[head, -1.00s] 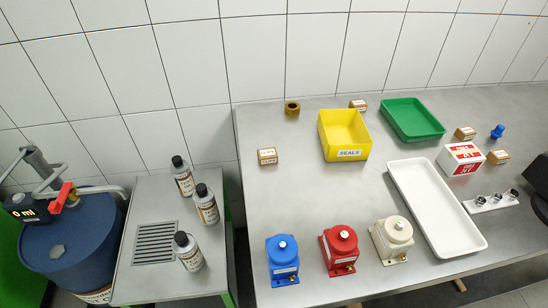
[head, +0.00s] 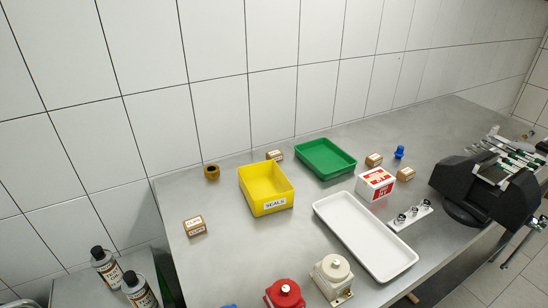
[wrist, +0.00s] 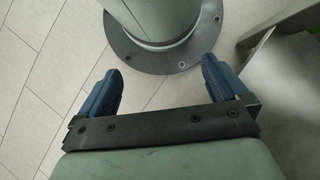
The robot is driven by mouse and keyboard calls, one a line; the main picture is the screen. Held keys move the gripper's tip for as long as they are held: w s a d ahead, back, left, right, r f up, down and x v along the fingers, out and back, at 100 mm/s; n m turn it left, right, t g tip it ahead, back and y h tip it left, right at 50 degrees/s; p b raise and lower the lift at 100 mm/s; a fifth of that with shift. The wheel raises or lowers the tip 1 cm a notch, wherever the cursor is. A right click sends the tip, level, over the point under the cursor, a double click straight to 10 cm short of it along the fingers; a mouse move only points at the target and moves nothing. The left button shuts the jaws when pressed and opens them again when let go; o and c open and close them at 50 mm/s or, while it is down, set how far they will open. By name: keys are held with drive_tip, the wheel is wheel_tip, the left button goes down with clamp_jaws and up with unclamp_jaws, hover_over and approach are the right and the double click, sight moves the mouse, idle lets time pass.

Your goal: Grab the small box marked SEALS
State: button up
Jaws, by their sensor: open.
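Several small brown boxes with white labels stand on the steel table in the head view. One is at the left (head: 195,226), one behind the yellow bin (head: 274,155), and two at the right, a rear one (head: 374,160) and a front one (head: 406,174). The left box's label seems to read CLIPS; I cannot read the others well enough to tell which is marked SEALS. The yellow bin (head: 265,182) carries a SEALS label and looks empty. My gripper (wrist: 162,78) is open and empty in the wrist view, above the floor, away from the boxes.
A green tray (head: 325,158), a white tray (head: 364,238), a red-and-white box (head: 375,183) and a blue part (head: 399,152) stand on the table (head: 220,255). Red (head: 285,295) and cream (head: 332,279) pumps are at the front. A dark machine (head: 485,185) stands at the right end.

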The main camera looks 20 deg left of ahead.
drive_tip(key=shift+c, duration=0.3)
drive_tip(key=shift+c, duration=0.8)
